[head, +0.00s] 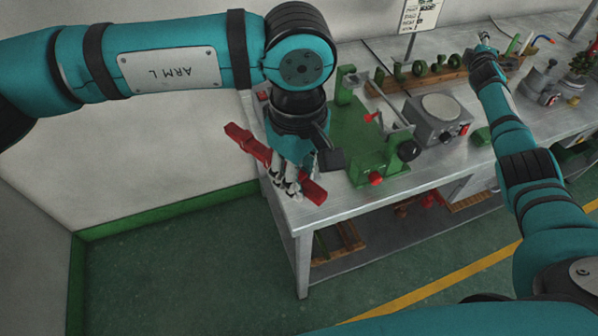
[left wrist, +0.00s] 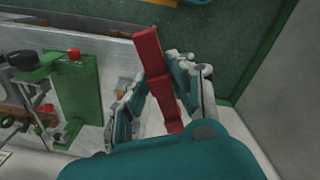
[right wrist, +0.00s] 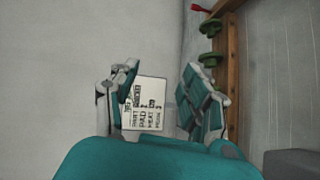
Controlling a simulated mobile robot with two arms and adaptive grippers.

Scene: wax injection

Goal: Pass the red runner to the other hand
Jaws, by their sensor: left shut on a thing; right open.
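The red runner (head: 248,143) is a long red bar with blocky ends. My left gripper (head: 287,184) is shut on it near the left front corner of the bench, and the bar sticks out on both sides of the fingers. In the left wrist view the runner (left wrist: 150,60) runs between the fingers of the left gripper (left wrist: 158,95). My right gripper (head: 484,48) is far off at the back right of the bench. In the right wrist view the right gripper (right wrist: 165,100) is open, with no runner between its fingers.
A green injection machine (head: 365,140) stands on the metal bench (head: 330,197), right of the left gripper. A grey hot plate unit (head: 437,118) and a wooden rack (head: 425,79) with several green pieces are further back. A plant stands at the far right. Floor before the bench is free.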

